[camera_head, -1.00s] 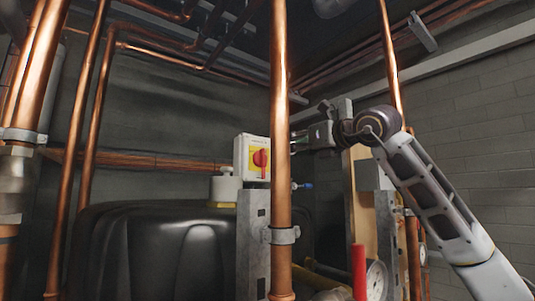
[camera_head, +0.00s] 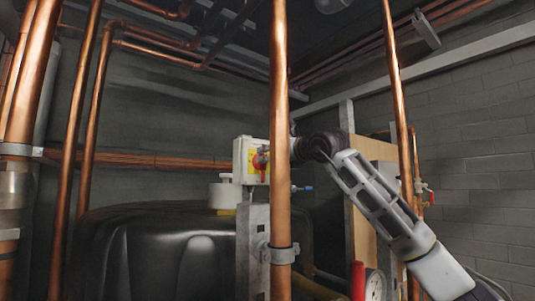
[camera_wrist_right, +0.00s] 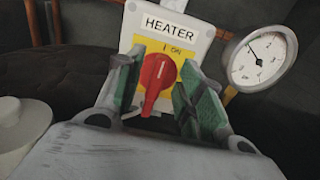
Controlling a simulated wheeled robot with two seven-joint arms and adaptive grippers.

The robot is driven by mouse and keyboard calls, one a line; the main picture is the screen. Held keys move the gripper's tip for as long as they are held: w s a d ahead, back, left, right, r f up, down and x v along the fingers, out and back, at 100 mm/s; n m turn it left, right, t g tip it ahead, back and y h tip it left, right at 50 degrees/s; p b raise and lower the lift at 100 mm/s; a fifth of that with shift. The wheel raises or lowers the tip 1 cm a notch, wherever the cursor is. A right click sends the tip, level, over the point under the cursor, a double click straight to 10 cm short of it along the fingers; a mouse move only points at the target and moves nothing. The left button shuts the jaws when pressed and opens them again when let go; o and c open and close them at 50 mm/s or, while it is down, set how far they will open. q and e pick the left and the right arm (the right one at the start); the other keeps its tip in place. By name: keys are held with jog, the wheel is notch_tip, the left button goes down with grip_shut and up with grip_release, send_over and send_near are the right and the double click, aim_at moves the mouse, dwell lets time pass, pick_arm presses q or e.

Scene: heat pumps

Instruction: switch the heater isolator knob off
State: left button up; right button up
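The heater isolator is a pale box with a yellow plate and a red knob. In the head view the isolator box (camera_head: 241,160) stands left of the near copper pipe, and the red knob (camera_head: 259,162) is partly covered. In the right wrist view the isolator (camera_wrist_right: 193,42) reads "HEATER" with "I ON" above the red knob (camera_wrist_right: 157,80). The knob's grip runs nearly along the plate's upright, its lower end slightly left. My right gripper (camera_wrist_right: 160,82) is open, with a green-padded finger on each side of the knob and gaps visible. In the head view its fingers (camera_head: 264,151) are mostly hidden behind the pipe. My left gripper is out of view.
A vertical copper pipe (camera_head: 280,205) stands in front of my right gripper. A black tank (camera_head: 165,250) lies below left of the isolator. A round gauge (camera_wrist_right: 262,58) is right of the isolator in the wrist view. Another copper pipe (camera_head: 397,90) rises behind my right arm.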

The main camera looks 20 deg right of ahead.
aim_at(262, 167)
jog(key=shift+w+a, duration=0.25)
jog(key=shift+w, duration=0.35)
grip_shut()
jog(key=shift+n, duration=0.4)
jog(key=shift+s+a+f+n+p, duration=0.1)
jog(key=shift+a+f+n+p, duration=0.25)
jog(key=shift+n, duration=2.5)
jog(key=shift+s+a+f+n+p, duration=0.15)
jog(key=shift+n+p, duration=0.45)
jog(key=shift+n, duration=2.3)
jog(key=shift+a+f+n+p, duration=0.25)
jog(key=shift+n+p, duration=0.2)
jog(key=shift+n, duration=2.4)
jog(key=shift+f, duration=0.15)
